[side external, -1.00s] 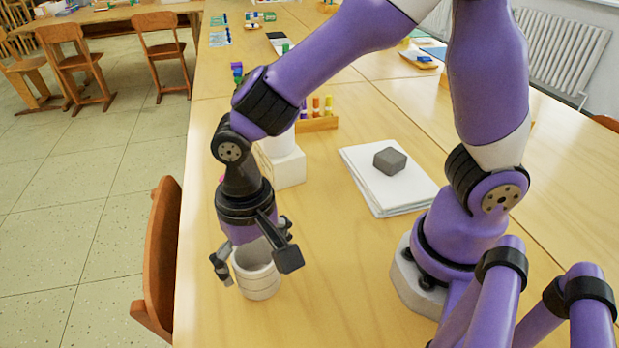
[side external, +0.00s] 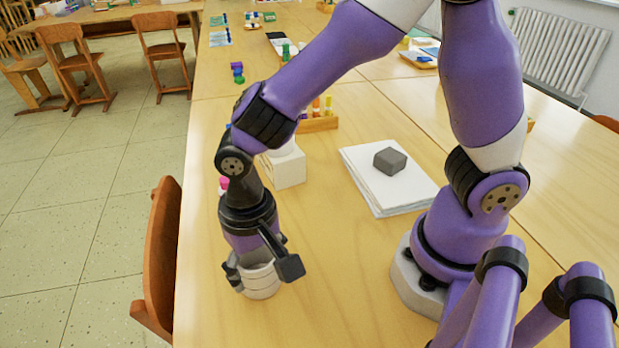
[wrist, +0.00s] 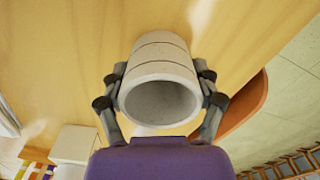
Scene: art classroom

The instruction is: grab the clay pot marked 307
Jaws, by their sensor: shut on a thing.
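A pale grey-white pot (side external: 262,283) with ring lines around its side stands upright on the table near its left edge. My gripper (side external: 262,270) is low over the pot, with its fingers on opposite sides of it. In the wrist view the pot (wrist: 160,80) sits between the two fingers of my gripper (wrist: 160,86), its open mouth facing the camera and its inside empty. The fingers are shut on its wall. No number shows on the visible side of the pot, so I cannot tell its marking.
A white block (side external: 286,166) stands behind my gripper. A stack of white paper (side external: 390,198) with a dark grey block (side external: 390,160) on it lies to the right. A wooden chair (side external: 163,260) stands against the left table edge. The table between pot and paper is clear.

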